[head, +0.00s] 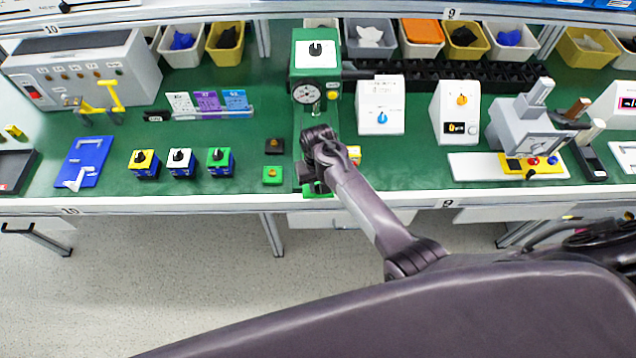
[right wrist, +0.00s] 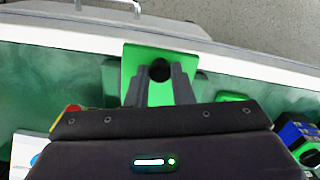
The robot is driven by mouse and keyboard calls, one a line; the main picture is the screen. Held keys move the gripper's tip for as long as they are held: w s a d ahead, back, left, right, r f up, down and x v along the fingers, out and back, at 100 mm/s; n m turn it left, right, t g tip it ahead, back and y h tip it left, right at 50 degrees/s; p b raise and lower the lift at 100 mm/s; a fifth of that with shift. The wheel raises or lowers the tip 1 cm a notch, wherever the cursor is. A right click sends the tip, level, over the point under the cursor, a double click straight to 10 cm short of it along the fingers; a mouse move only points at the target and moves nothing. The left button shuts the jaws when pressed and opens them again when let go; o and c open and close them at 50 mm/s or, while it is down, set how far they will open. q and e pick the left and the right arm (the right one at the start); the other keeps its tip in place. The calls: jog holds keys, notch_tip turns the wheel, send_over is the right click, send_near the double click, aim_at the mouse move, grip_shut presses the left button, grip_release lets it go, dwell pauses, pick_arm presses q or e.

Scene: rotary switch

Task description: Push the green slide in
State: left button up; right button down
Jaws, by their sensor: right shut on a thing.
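The green slide (right wrist: 160,96) is a flat green plate with a round black knob (right wrist: 159,69) on it, seen near the bench's front edge in the right wrist view. My right gripper (right wrist: 160,72) has one finger on each side of the knob and is shut on it. In the head view, the right gripper (head: 313,181) is at the front of the green machine (head: 316,53), and a bit of the green slide (head: 318,196) shows beneath it. My gripper and forearm hide most of the slide there. The left gripper is not in view.
A white box with a blue knob (head: 380,115) stands right of the machine. Small black and green blocks (head: 272,176) and several coloured switch blocks (head: 181,162) sit to the left. The bench's front rail (head: 190,205) runs close to the gripper.

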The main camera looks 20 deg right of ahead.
jog(key=shift+w+d+f+b, duration=0.1)
jog(key=shift+w+d+b, duration=0.05)
jog(key=shift+w+b, duration=0.25)
jog(key=w+b, duration=0.1)
jog(key=w, duration=0.1)
jog(key=w+d+b, duration=0.1)
jog(key=w+b, duration=0.1)
jog(key=w+d+b, duration=0.1)
jog(key=w+b, duration=0.1)
jog(key=w, duration=0.1)
jog(key=shift+f, duration=0.15)
jog(key=shift+w+b, duration=0.2)
jog(key=shift+b, duration=0.15)
jog(key=shift+r, duration=0.3)
jog(key=c, duration=1.3)
grip_release()
jog(key=shift+o, duration=0.2)
